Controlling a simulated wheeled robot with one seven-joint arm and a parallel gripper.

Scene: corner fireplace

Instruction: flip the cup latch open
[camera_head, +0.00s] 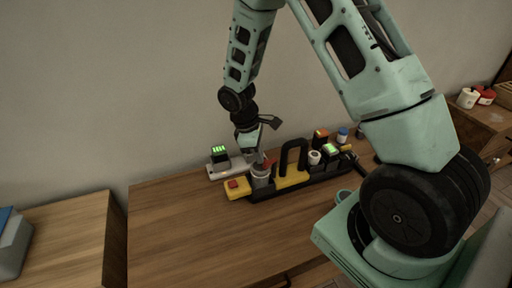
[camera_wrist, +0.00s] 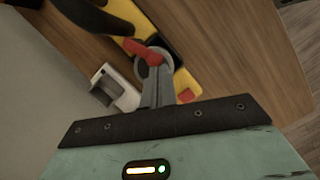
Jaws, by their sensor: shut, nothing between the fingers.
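A grey cup (camera_head: 260,178) stands in the black and yellow carrier (camera_head: 292,180) on the wooden table. A red latch (camera_head: 269,163) sits at the cup's top. In the wrist view the red latch (camera_wrist: 149,52) lies across the upper part of the grey cup (camera_wrist: 163,68). My gripper (camera_head: 258,160) points down just over the cup, with its fingers shut and empty. In the wrist view my gripper's fingers (camera_wrist: 157,92) overlap the near side of the cup, close to the latch. I cannot tell whether they touch it.
A red button (camera_head: 234,184) sits on the carrier's yellow left end. A white unit (camera_head: 220,168) with a green-lit block (camera_head: 220,154) stands behind. The carrier's black handle (camera_head: 293,156) rises right of the cup. Several small items fill its right end. The table's front left (camera_head: 190,235) is clear.

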